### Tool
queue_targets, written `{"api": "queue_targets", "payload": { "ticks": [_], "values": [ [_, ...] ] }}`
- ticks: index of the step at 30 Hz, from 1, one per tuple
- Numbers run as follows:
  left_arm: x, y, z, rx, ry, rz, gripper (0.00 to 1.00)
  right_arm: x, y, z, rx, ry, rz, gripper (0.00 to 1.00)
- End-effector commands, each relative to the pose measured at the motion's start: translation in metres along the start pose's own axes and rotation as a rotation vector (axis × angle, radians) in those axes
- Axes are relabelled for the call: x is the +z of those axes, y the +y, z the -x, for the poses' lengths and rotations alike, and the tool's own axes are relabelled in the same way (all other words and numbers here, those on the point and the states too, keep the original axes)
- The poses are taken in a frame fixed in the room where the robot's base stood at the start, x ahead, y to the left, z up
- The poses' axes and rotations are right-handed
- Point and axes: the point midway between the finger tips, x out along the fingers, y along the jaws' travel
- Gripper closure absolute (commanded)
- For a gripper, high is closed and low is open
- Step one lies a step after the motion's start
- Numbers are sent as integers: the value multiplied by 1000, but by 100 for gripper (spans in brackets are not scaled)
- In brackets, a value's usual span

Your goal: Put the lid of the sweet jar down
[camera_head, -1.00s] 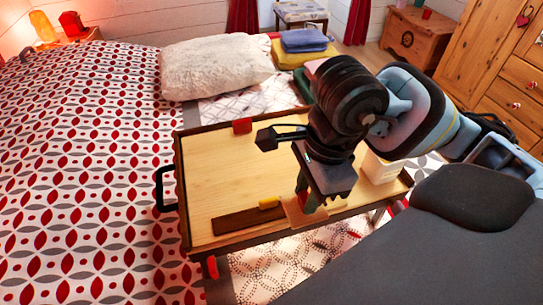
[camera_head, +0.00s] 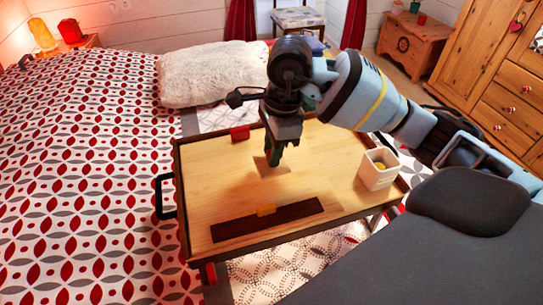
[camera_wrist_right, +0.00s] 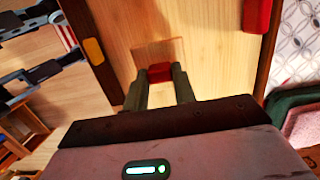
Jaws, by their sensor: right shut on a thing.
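My right gripper (camera_head: 275,158) is over the middle of the wooden tray table (camera_head: 205,190), its fingers pointing down. In the right wrist view its fingers (camera_wrist_right: 160,88) are shut on the red knob (camera_wrist_right: 160,72) of the lid. The lid (camera_wrist_right: 158,51) is a thin, square, light wood plate, much the colour of the table top. It also shows under the fingers in the head view (camera_head: 268,169); whether it touches the table top I cannot tell. The sweet jar (camera_head: 378,173), a white square pot, stands open at the table's right end with something yellow inside. My left gripper is not in view.
A dark brown strip (camera_head: 285,215) with a yellow piece (camera_head: 266,210) lies along the table's near side. A red block (camera_head: 240,133) sits at the far edge. The table's left half is clear. A bed with a white pillow (camera_head: 212,73) lies beyond.

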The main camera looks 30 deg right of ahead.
Motion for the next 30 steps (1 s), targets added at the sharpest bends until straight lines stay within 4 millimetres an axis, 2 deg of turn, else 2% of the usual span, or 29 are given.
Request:
{"api": "queue_targets", "payload": {
  "ticks": [4,11,23,24,29,30],
  "values": [
    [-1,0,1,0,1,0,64,1,-10,0,0,0,-2,95],
    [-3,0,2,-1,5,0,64,-5,-8,-33,1,0,-2,95],
    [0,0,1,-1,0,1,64,-6,-8,-39,0,1,-1,95],
    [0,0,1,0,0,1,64,-6,-8,-39,0,1,-1,72],
    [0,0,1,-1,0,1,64,-6,-8,-38,-1,1,-1,52],
    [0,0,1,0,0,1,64,-6,-8,-38,-1,1,-1,52]
  ]
}}
